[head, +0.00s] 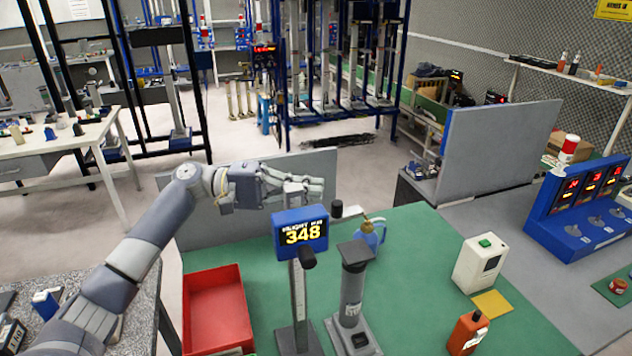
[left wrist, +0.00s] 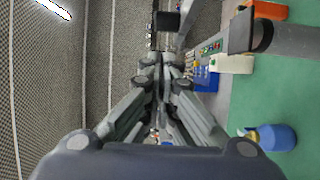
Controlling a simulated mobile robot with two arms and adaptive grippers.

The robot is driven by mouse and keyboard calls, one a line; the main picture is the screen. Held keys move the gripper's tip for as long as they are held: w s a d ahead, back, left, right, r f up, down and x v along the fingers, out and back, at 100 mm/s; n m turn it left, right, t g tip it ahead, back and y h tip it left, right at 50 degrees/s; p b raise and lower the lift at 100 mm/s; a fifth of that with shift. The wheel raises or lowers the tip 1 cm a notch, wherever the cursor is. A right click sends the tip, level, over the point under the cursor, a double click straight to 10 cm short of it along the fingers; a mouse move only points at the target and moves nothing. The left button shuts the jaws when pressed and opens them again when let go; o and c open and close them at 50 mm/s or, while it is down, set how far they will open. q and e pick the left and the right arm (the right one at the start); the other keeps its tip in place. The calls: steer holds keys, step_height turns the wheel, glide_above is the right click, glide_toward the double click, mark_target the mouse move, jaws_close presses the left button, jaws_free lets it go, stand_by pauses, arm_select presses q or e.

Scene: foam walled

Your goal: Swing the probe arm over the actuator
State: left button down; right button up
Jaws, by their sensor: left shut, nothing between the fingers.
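A grey upright stand (head: 299,300) carries a blue display box (head: 300,230) reading 348. A black knob (head: 337,209) shows just right of the display and another (head: 307,257) below it; I cannot tell which belongs to the probe arm. The actuator appears to be the grey cylinder with a dark top (head: 354,285), upright right of the stand. My left gripper (head: 318,188) is shut and empty, behind and above the display. In the left wrist view its fingers (left wrist: 162,62) point toward a black block (left wrist: 167,21) on a grey bar; contact is unclear. My right gripper is out of view.
On the green bench top (head: 420,270) are a red tray (head: 218,312), a blue oil can (head: 370,234), a white box with a green button (head: 480,262) and an orange bottle (head: 467,333). A grey panel (head: 500,145) stands at the back right.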

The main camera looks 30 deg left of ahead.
arm_select(q)
steer(key=shift+s+d+r+p, duration=0.1)
steer(key=shift+s+d+p, duration=0.2)
steer(key=shift+d, duration=0.25)
steer(key=shift+s+d+p, duration=0.15)
steer(key=shift+s+d, duration=0.1)
steer(key=shift+d, duration=0.3)
steer(key=shift+s+d, duration=0.3)
steer(key=shift+d, duration=0.3)
steer(key=v, duration=1.2)
